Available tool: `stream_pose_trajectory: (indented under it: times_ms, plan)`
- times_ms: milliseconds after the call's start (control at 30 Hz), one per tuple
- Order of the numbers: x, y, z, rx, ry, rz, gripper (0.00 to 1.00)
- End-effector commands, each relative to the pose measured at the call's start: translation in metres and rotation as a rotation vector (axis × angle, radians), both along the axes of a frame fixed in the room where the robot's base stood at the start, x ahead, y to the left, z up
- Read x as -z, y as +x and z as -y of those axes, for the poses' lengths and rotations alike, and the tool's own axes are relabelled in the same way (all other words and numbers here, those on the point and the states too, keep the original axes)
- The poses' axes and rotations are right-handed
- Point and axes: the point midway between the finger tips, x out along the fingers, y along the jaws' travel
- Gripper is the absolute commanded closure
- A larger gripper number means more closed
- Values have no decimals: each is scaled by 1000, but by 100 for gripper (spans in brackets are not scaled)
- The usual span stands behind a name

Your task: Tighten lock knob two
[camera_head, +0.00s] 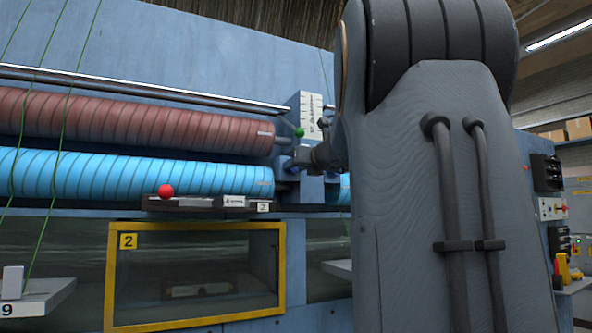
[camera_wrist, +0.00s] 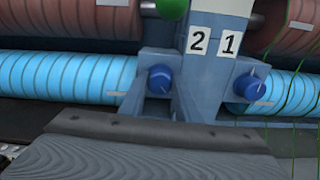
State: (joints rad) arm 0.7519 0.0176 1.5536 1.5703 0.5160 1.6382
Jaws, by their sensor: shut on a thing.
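Lock knob two is a blue knob (camera_wrist: 161,78) below the label 2 on the blue post, left of centre in the wrist view. In the head view a small blue knob (camera_head: 290,163) shows at the post, right beside my gripper (camera_head: 311,159). My gripper is shut on lock knob two; its fingertips are hard to make out in either view. A second blue knob (camera_wrist: 252,85) sits at the right, below the label 1. The knob's exact turn cannot be told.
A blue roller (camera_head: 130,174) and a red-brown roller (camera_head: 130,122) run left from the post. A green ball (camera_head: 299,132) is just above my gripper. A red ball (camera_head: 166,191) sits on the ledge, above a yellow-framed window (camera_head: 112,280) marked 2. Green threads hang at the left.

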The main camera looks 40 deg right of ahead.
Motion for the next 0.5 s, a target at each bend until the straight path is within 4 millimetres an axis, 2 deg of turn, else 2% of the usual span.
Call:
stream_pose_trajectory:
  times_ms: [500]
  plan:
    - [2, 1, 0, 2, -473, -111, 93]
